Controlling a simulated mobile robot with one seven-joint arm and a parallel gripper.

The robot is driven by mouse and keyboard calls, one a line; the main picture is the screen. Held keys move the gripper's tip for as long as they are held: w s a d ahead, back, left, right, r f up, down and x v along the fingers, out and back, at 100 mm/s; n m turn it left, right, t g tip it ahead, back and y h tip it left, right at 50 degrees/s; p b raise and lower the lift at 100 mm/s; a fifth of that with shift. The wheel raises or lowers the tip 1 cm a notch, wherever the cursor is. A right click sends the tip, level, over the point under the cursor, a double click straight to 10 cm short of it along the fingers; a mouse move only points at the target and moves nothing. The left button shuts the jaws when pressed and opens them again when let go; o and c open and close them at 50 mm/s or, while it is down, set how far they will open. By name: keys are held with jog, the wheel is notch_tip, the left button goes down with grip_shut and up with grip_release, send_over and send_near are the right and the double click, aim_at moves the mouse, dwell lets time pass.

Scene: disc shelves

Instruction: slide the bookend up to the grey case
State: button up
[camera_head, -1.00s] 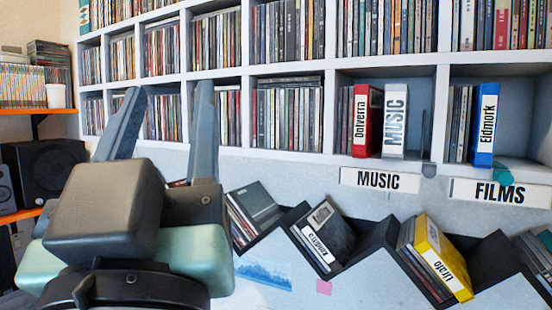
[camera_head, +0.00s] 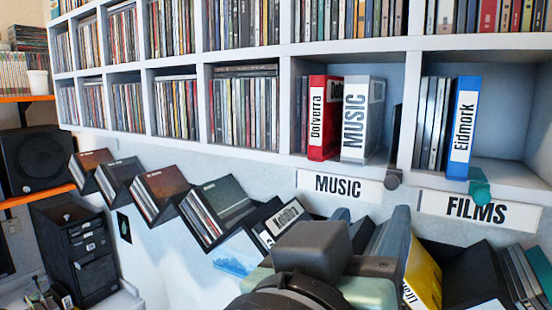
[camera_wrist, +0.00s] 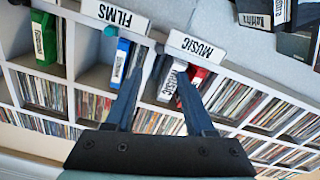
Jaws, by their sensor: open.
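The grey case (camera_head: 358,125), labelled MUSIC, stands upright in the shelf compartment above the MUSIC sign, right of the red case (camera_head: 322,118). The dark bookend (camera_head: 396,135) stands to its right near the divider, with a grey knob (camera_head: 393,179) at the shelf's front edge. A narrow gap seems to show between bookend and case. My gripper (camera_head: 370,213) is open and empty, in front of and below the shelf. In the wrist view, my gripper (camera_wrist: 159,76) has its fingers apart, with the grey case (camera_wrist: 172,84) beyond them, upside down; the bookend is not clear there.
The FILMS compartment to the right holds a blue case (camera_head: 463,130) and a teal knob (camera_head: 480,187) at its edge. The MUSIC sign (camera_head: 339,187) and FILMS sign (camera_head: 478,210) hang below. Slanted racks with a yellow case (camera_head: 424,270) lie under the shelf near my arm.

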aim_at(390, 183)
jog(key=p+x, duration=0.7)
jog(key=x, duration=0.4)
jog(key=shift+d+p, duration=0.15)
jog(key=shift+p, duration=0.25)
grip_shut()
dwell(0.9)
